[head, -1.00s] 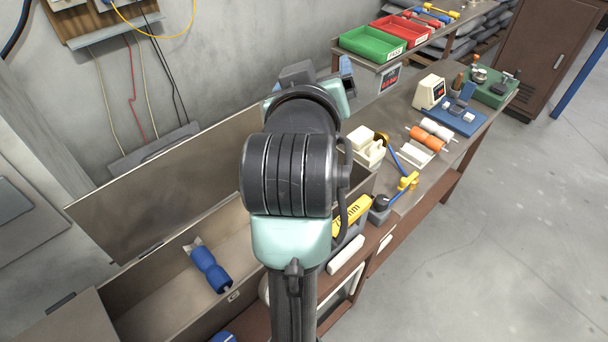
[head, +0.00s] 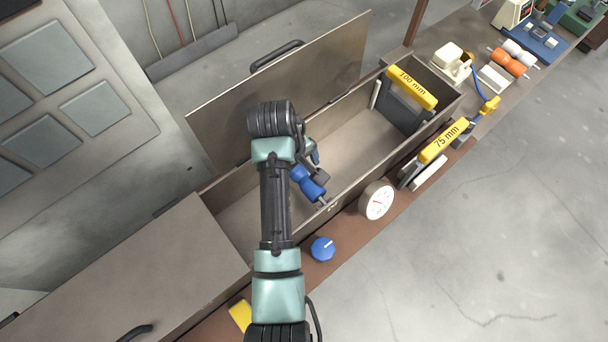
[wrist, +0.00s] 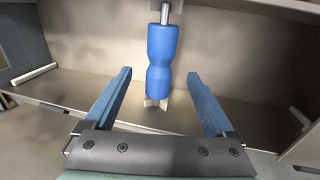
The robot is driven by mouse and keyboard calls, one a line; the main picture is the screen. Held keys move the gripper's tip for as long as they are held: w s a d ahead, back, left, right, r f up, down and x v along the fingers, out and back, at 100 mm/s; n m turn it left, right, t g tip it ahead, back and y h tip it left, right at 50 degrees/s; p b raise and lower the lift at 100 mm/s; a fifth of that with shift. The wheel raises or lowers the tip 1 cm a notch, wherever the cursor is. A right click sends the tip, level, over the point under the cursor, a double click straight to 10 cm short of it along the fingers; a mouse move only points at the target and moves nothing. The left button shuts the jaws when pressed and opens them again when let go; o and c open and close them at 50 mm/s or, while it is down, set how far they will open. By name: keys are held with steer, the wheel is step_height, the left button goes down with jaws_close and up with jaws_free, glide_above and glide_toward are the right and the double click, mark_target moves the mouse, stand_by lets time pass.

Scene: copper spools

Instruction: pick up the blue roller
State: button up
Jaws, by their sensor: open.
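The blue roller (head: 309,185) lies in the long open metal box, partly hidden behind my arm in the head view. In the wrist view the blue roller (wrist: 162,58) has a narrowed waist and a metal shaft at its top end, with a pale bracket at its lower end. My gripper (wrist: 164,82) is open, with its two blue fingers spread to the left and right of the roller's lower part. Nothing is held. In the head view my gripper (head: 316,165) is mostly hidden by my arm, close to the roller.
The box's front wall (head: 345,187) and raised lid (head: 310,75) flank the roller. A dial gauge (head: 377,200) and a blue knob (head: 322,249) are in front of the box. Yellow-handled gauges marked 100 mm (head: 411,88) and 75 mm (head: 443,141) stand to the right.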

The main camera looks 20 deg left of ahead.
mark_target(302, 176)
steer(key=shift+w+d+f+p, duration=0.1)
steer(key=shift+w+f+p, duration=0.1)
steer(key=shift+f, duration=0.7)
steer(key=shift+w+f+p, duration=0.15)
steer(key=shift+f+p, duration=0.05)
steer(key=shift+f, duration=0.65)
steer(key=shift+w+d+f+p, duration=0.1)
steer(key=shift+w+f+p, duration=0.1)
steer(key=shift+f, duration=0.7)
steer(key=shift+a, duration=0.1)
jaws_close()
